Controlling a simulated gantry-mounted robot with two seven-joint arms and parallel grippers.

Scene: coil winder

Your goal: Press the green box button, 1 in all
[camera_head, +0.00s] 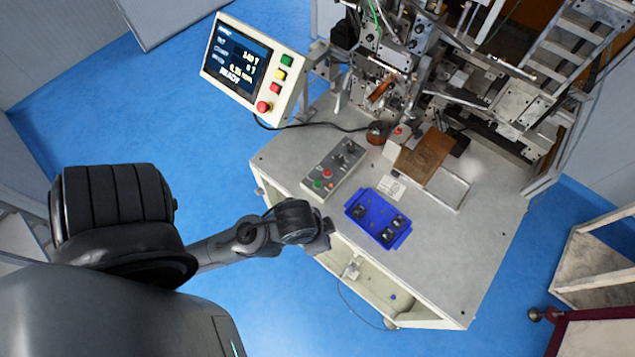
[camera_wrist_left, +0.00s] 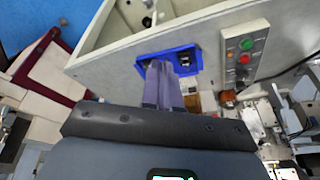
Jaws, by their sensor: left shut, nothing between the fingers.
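The grey control box (camera_head: 336,168) lies on the machine table, with the green box button (camera_head: 318,184) at its near end beside a red button (camera_head: 327,174). In the left wrist view the control box (camera_wrist_left: 236,70) is at the right, and its green button (camera_wrist_left: 247,44) shows clear of my fingers. My left gripper (camera_head: 326,232) is near the table's front left edge, below the box in the head view, apart from the button. In the left wrist view its fingers (camera_wrist_left: 162,68) are shut and empty, overlapping the blue tray in the picture. My right gripper is not in view.
A blue tray (camera_head: 367,208) with small dark parts sits right of the box. A display panel (camera_head: 290,75) with its own green, yellow and red buttons stands behind. Winder machinery (camera_head: 440,85) fills the back. The table's front right surface (camera_head: 460,255) is clear.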

